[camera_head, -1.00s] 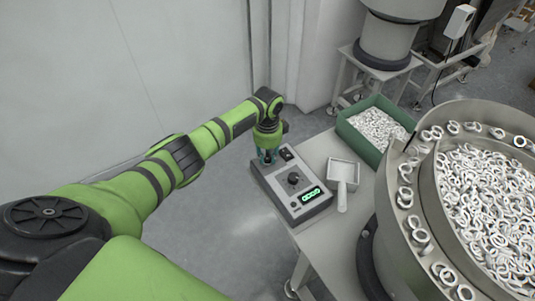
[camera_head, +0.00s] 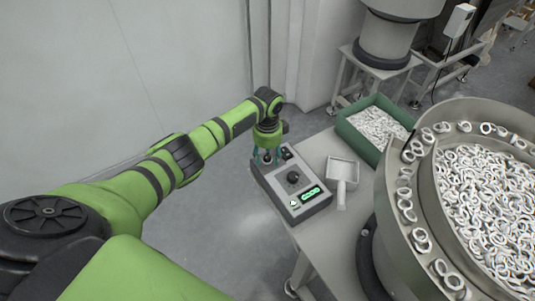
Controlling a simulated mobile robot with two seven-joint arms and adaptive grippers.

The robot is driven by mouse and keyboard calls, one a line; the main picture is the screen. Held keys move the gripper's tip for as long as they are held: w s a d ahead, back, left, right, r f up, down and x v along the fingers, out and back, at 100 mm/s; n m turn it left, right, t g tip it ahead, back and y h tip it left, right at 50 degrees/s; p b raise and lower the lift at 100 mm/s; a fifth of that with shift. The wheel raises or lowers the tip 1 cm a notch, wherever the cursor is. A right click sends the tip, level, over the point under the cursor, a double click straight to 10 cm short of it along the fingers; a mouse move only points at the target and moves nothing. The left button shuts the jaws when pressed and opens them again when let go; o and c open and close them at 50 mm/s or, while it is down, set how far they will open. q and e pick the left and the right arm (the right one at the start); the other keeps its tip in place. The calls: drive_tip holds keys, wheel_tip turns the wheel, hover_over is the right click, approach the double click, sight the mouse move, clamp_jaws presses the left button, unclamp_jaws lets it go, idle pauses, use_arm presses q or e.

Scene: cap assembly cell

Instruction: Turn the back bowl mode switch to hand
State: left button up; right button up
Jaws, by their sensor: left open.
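A grey control box (camera_head: 311,211) sits on the table corner. It has a black round knob (camera_head: 293,177) in its middle, a lit green display (camera_head: 311,193) and a small black part (camera_head: 287,152) at its far edge. A small whitish spot (camera_head: 293,203) shows near its front corner. My left gripper (camera_head: 267,159) points down at the box's far left corner, fingers open around or just above a small dark control there. The fingers mostly hide that control, so its setting and any contact cannot be told. My right gripper is out of view.
A large bowl feeder (camera_head: 429,190) full of metal rings stands at the right. A green bin (camera_head: 361,144) of small parts and a light scoop (camera_head: 342,180) lie on the table (camera_head: 317,150) beside the box. Another bowl unit (camera_head: 385,42) stands behind.

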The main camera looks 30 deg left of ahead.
sight(267, 156)
use_arm(q)
wheel_tip(267, 156, up, 12)
idle(0.5)
idle(0.3)
